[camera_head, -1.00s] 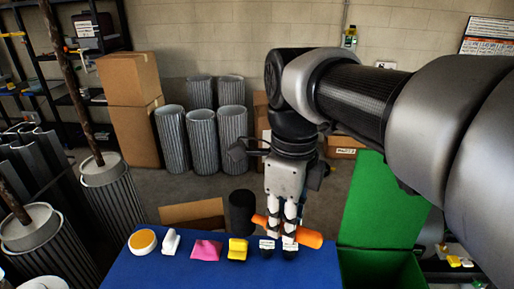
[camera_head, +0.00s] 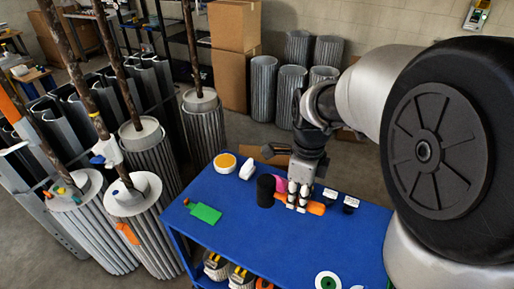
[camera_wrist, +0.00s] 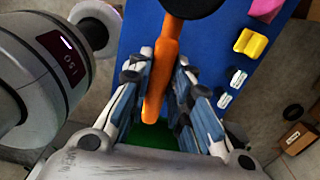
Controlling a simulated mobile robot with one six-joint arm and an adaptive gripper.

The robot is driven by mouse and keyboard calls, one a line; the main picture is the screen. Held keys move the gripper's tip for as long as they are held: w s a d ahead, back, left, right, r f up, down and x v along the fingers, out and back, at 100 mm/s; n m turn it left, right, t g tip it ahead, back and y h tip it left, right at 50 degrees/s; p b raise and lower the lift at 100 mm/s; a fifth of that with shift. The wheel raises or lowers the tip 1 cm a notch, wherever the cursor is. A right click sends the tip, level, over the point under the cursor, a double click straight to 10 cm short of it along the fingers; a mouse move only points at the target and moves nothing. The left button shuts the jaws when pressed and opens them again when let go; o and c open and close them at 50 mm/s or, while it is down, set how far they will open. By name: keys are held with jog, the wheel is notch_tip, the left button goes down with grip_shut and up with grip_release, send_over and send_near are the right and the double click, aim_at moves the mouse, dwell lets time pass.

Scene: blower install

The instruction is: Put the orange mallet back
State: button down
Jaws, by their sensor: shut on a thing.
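The orange mallet has an orange handle (camera_head: 315,208) and a dark cylindrical head (camera_head: 266,191). My gripper (camera_head: 298,203) points down over the blue table and is shut on the handle, with the head sticking out to the left. In the wrist view the handle (camera_wrist: 163,65) runs between my two fingers (camera_wrist: 157,92), and part of the dark head (camera_wrist: 195,6) shows at the top edge. The mallet covers part of the row of items behind it; its exact height above the table is unclear.
The table's front middle is clear. Ribbed columns (camera_head: 155,235) stand left.

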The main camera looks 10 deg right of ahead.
jog(key=shift+m, duration=0.4)
jog(key=shift+s+d+f+b, duration=0.2)
jog(key=shift+d+f+b, duration=0.7)
jog(key=shift+f, duration=2.95)
jog(key=shift+s+d+f+b, duration=0.15)
jog(key=shift+d+f+b, duration=0.75)
jog(key=shift+f, duration=2.95)
jog(key=shift+s+d+f+b, duration=0.3)
jog(key=shift+f+b, duration=1.1)
jog(key=shift+f, duration=2.45)
jog(key=shift+w+d, duration=0.1)
jog(key=shift+f, duration=0.2)
jog(key=c, duration=1.5)
grip_release()
jog(key=shift+o, duration=0.2)
